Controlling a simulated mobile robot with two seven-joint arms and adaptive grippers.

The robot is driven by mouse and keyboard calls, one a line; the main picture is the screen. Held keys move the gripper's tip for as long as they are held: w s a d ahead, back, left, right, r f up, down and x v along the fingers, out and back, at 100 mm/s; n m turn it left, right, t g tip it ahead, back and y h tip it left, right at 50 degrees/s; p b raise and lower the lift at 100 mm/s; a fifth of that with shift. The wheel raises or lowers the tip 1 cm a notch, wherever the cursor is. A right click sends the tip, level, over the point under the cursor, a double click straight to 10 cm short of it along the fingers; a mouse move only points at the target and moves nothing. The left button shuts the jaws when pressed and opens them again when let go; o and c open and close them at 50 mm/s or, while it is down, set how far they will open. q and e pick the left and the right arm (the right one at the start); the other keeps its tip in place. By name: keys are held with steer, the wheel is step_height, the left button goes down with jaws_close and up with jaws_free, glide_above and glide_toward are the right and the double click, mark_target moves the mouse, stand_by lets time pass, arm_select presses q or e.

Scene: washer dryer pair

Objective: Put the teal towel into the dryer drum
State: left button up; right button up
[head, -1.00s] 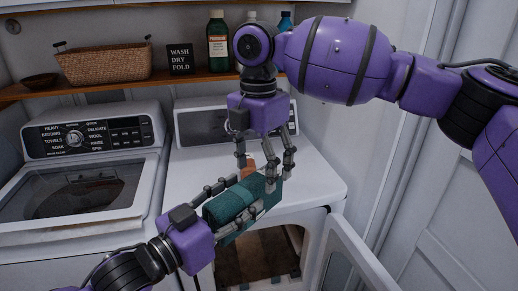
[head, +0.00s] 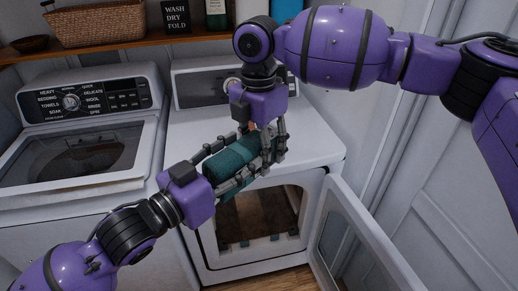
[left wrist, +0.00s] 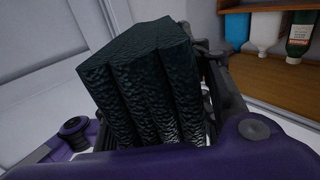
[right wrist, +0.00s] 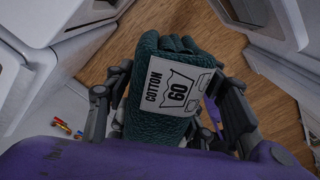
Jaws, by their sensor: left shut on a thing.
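The teal towel (head: 226,166) is rolled into a bundle and held in the air in front of the dryer (head: 208,266). My left gripper (head: 266,148), reaching from the lower left, is shut on it. In the left wrist view its dark folds (left wrist: 150,85) fill the middle. My right gripper (head: 264,160) points down from above, its fingers on both sides of the towel's right end. In the right wrist view the towel bears a white "COTTON 60" tag (right wrist: 168,92); whether these fingers press on it is unclear. The dryer drum (head: 258,215) is open, partly hidden behind the grippers and towel.
The dryer door (head: 355,250) stands swung open to the right. A washer (head: 80,165) stands to the left. A wooden shelf (head: 120,54) above holds a basket (head: 100,24), a sign (head: 176,17) and bottles. The dryer top (head: 310,148) is clear on its right side.

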arm_select(q)
steer(key=shift+s+d+r, duration=0.1)
arm_select(e)
steer(key=shift+a, duration=0.1)
steer(key=c, duration=0.8)
arm_select(q)
steer(key=o, duration=1.5)
steer(key=shift+c, duration=0.2)
